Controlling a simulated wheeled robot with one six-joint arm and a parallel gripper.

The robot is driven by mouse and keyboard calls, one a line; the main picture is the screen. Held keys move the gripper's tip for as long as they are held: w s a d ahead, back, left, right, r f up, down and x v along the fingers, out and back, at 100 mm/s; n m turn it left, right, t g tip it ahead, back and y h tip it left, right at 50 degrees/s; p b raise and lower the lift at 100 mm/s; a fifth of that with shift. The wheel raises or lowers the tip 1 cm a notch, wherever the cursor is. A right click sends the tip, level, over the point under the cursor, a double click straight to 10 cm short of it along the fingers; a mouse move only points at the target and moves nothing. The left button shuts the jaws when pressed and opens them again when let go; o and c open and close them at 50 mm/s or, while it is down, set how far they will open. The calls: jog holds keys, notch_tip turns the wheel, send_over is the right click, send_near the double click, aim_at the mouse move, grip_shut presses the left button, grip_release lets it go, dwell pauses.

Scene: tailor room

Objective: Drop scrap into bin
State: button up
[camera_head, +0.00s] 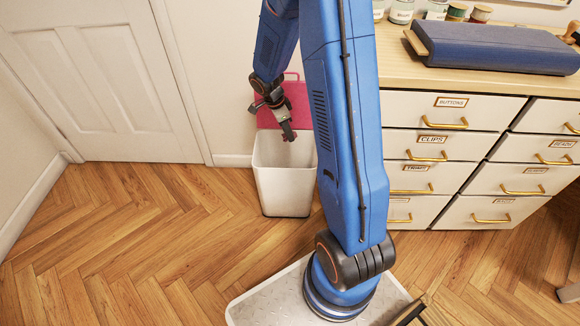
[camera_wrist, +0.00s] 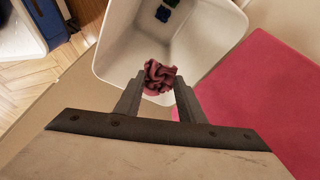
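A crumpled dark pink scrap (camera_wrist: 159,76) sits between the fingertips of my gripper (camera_wrist: 159,88) in the wrist view and fills the gap between them. My gripper appears shut on it. The white bin (camera_head: 285,183) stands upright on the floor in the head view, and its open top also shows in the wrist view (camera_wrist: 118,52). My gripper (camera_head: 288,134) points down over the bin's opening, near its rim. I cannot make out the scrap in the head view.
A pink panel-like object (camera_head: 299,103) stands behind the bin. A drawer cabinet (camera_head: 430,165) is on the right, with a blue case (camera_head: 495,48) and jars (camera_head: 402,11) on top. A white door (camera_head: 100,80) is at left. The wooden floor (camera_head: 130,240) at left is clear.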

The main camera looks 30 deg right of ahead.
jog(key=o, duration=0.5)
jog(key=shift+r, duration=0.1)
jog(key=v, duration=1.7)
jog(key=shift+r, duration=0.1)
